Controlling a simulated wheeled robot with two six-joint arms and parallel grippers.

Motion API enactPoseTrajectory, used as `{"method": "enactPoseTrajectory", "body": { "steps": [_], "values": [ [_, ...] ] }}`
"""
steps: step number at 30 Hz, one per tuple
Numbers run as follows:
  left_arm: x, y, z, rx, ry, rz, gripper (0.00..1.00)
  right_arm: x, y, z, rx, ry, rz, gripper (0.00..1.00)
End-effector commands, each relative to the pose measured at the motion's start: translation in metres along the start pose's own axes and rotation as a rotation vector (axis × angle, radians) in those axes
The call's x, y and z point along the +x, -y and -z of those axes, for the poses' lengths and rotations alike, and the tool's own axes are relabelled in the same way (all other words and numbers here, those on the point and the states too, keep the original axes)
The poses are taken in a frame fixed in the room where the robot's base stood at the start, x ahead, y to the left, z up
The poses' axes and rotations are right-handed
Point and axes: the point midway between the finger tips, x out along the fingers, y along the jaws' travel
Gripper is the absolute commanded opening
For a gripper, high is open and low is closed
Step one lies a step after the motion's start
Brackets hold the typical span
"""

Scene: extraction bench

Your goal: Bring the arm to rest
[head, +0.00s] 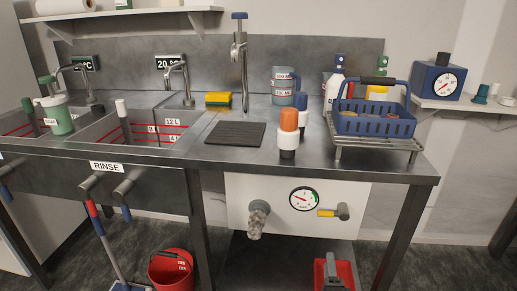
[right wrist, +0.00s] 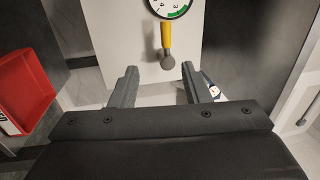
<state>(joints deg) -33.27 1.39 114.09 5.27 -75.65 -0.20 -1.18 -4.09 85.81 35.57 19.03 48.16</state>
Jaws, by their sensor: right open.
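My right gripper (right wrist: 160,82) shows in the right wrist view, with its two grey fingers apart and nothing between them. Beyond the fingertips is a valve with a yellow handle (right wrist: 166,36) and a grey round end, apart from the fingers. The yellow handle (head: 327,213) also shows in the head view, on the white panel beside a pressure gauge (head: 304,199). I cannot make out either gripper in the head view. My left gripper is not in view.
The steel bench (head: 225,170) carries an orange-capped bottle (head: 288,132) and a blue basket (head: 375,119) on a rack. Sinks stand at left. A red bucket (head: 171,270) and a red container (head: 345,272) are below. A hose fitting (head: 258,217) juts from the panel.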

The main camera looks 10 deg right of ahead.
Motion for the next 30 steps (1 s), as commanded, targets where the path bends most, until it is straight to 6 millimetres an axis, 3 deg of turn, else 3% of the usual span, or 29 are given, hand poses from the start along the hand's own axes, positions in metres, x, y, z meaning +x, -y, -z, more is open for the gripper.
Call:
{"method": "enactPoseTrajectory", "body": {
  "steps": [5, 8, 14, 18, 24, 30],
  "values": [
    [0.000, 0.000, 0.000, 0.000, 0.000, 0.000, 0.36, -0.033, -0.033, -0.006, -0.212, 0.156, -0.166, 0.43],
    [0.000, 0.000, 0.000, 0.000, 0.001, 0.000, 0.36, -0.063, -0.059, -0.008, -0.376, 0.284, -0.292, 0.43],
    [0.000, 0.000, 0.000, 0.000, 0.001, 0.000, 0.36, -0.140, -0.105, 0.002, -0.687, 0.560, -0.544, 0.43],
    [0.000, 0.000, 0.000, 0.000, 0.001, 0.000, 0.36, -0.204, -0.129, 0.020, -0.876, 0.768, -0.722, 0.43],
    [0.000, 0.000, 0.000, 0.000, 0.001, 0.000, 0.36, -0.287, -0.141, 0.052, -1.062, 1.037, -0.936, 0.43],
    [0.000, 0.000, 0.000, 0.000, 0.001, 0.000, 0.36, -0.350, -0.136, 0.080, -1.160, 1.251, -1.097, 0.43]
  ]
}}
